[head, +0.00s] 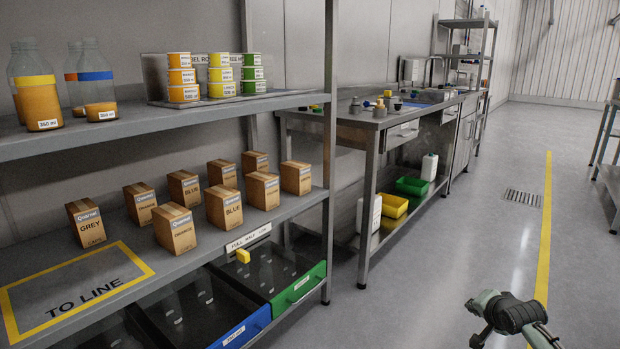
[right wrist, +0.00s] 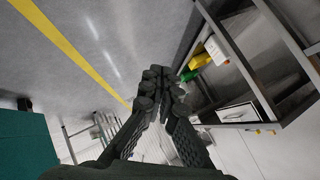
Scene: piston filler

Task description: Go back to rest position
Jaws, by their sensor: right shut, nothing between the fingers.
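My right gripper (right wrist: 160,78) fills the middle of the right wrist view. Its two dark fingers meet at their tips, shut with nothing held. In the head view my right arm's end (head: 513,313) shows low at the right, over bare floor and well apart from the shelf and the bench. The angle there does not show the fingers clearly. My left gripper is not in either view.
A shelf rack (head: 180,128) at the left holds bottles, tubs and several cardboard boxes. Below are a blue bin (head: 241,333) and a green bin (head: 298,288). A metal bench (head: 372,122) stands behind. The floor (head: 440,260) between the bench and the yellow line is clear.

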